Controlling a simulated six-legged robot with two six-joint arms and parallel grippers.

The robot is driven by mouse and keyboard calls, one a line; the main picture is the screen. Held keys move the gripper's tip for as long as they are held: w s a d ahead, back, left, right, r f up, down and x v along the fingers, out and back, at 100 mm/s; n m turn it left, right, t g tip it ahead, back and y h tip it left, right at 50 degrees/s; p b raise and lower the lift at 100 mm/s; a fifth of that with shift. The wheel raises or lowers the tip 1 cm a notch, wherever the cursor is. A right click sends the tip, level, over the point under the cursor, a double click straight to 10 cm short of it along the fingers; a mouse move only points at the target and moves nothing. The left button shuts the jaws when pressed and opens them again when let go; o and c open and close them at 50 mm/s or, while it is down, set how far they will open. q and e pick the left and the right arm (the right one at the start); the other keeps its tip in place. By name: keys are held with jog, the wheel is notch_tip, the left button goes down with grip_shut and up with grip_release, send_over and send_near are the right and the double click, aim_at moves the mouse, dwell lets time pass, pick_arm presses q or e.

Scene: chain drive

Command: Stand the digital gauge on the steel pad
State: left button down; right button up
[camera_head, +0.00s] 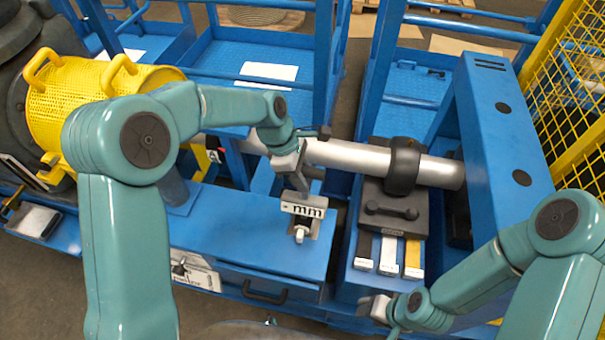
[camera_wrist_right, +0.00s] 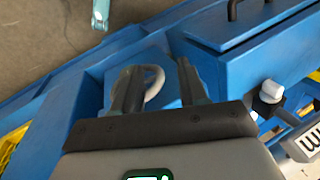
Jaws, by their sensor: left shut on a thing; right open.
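The digital gauge (camera_head: 303,210) is a pale block with "mm" on its face and a white stem below it. It is upright over the right part of the blue bench top. My left gripper (camera_head: 300,188) is shut on its upper part from above. A small grey patch (camera_head: 317,223), apparently the steel pad, shows around and behind the stem; I cannot tell whether the gauge touches it. Part of the gauge also shows in the right wrist view (camera_wrist_right: 308,140). My right gripper (camera_head: 374,308) is open and empty at the lower right, apart from the gauge.
A steel shaft with a black collar (camera_head: 404,166) runs behind the gauge into a blue upright frame (camera_head: 505,130). A dark block (camera_head: 395,210) with white and yellow strips stands right of the bench. The bench top (camera_head: 230,235) left of the gauge is clear.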

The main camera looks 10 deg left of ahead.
pick_arm(q)
jog(key=shift+f, duration=0.25)
jog(key=c, duration=0.7)
grip_release()
jog(key=shift+s+f, duration=0.1)
jog(key=shift+f, duration=0.05)
jog(key=v, duration=1.6)
jog(key=shift+r+b, duration=0.35)
jog(key=shift+b, duration=0.05)
